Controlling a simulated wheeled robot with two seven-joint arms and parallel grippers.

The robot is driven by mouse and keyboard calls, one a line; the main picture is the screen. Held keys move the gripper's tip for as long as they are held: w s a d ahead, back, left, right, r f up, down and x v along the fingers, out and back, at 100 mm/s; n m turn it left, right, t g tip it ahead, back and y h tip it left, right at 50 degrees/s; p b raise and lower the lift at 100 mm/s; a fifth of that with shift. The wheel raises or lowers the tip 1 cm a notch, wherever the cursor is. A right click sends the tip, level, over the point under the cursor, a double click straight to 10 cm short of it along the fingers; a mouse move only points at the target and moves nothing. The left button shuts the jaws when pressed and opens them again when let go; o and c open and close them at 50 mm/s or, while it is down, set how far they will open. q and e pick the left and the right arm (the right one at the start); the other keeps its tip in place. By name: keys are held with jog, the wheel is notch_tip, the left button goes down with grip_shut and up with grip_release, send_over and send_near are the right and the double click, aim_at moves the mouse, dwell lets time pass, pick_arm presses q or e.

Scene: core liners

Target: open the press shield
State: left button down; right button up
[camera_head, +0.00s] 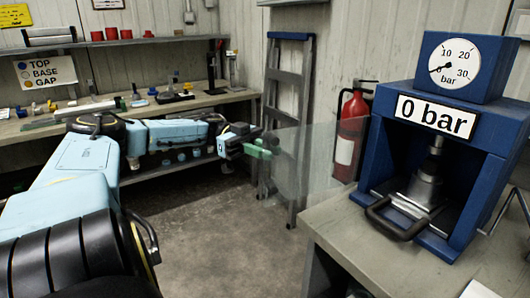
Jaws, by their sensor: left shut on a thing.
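The blue press (390,138) stands on the bench at the right, with a "0 bar" sign and a round gauge on top. Its clear press shield (310,160) shows as a faint see-through panel reaching out to the left from the press, away from its front opening. A green handle (259,152) is at the shield's far left edge. My left gripper (250,148) is at this handle and shut on it; the fingertips are small and partly hidden. My right gripper is not in view.
A dark curved handle (396,222) sticks out at the press's front, below the ram (426,182). A ladder (287,110) and a red fire extinguisher (351,130) stand behind the shield. A cluttered workbench (130,113) lines the back left. The floor between is clear.

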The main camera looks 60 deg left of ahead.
pick_arm(q)
jog(key=shift+w, duration=0.1)
jog(key=c, duration=1.4)
grip_release()
jog(key=shift+w+d, duration=0.1)
